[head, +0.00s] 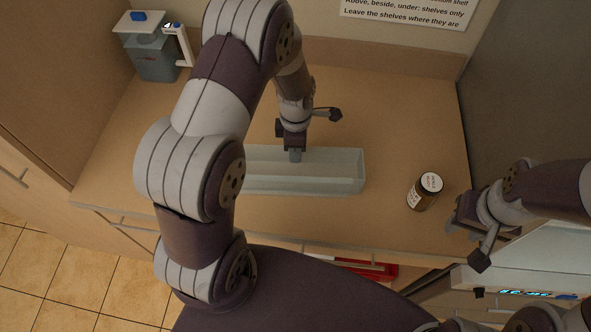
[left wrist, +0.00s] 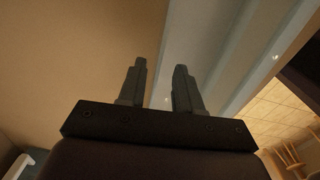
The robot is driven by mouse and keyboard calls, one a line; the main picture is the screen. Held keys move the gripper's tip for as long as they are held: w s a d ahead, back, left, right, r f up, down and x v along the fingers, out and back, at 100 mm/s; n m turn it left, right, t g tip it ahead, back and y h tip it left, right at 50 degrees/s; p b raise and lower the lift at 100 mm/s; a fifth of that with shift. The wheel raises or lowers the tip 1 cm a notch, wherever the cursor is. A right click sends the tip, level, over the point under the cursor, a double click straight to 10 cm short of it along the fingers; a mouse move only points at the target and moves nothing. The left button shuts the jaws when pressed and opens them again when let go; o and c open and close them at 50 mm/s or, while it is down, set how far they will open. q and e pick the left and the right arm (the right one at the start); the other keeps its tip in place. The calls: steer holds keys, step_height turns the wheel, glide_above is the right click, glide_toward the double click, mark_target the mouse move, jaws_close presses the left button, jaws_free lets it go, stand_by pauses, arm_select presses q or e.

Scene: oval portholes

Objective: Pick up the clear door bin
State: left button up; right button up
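The clear door bin (head: 330,186) is a long, pale, see-through trough lying on the wooden counter, its left end hidden behind my left arm. My left gripper (head: 296,156) points down at the bin's far long wall. In the left wrist view its two fingers (left wrist: 160,85) stand apart, with the bin (left wrist: 215,50) filling the right side. An edge of the bin runs up between the fingers; I cannot tell whether they touch it. My right gripper (head: 454,216) is off to the right, away from the bin; its finger gap is unclear.
A grey pitcher with a white and blue lid (head: 152,55) stands at the back left. The counter (head: 400,110) behind the bin is clear. A red item (head: 368,268) shows below the front edge.

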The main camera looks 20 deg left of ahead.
arm_select(q)
steer(key=shift+w+a+f, duration=0.1)
steer(key=shift+f, duration=0.35)
steer(key=shift+w+a+f, duration=0.1)
steer(key=shift+f, duration=0.35)
steer(key=shift+w+a+f, duration=0.1)
steer(key=shift+a, duration=0.1)
steer(key=c, duration=0.5)
steer(key=shift+s+d, duration=0.2)
steer(key=shift+d, duration=0.05)
jaws_close()
steer(key=shift+w+a+r, duration=0.15)
steer(key=shift+r, duration=0.05)
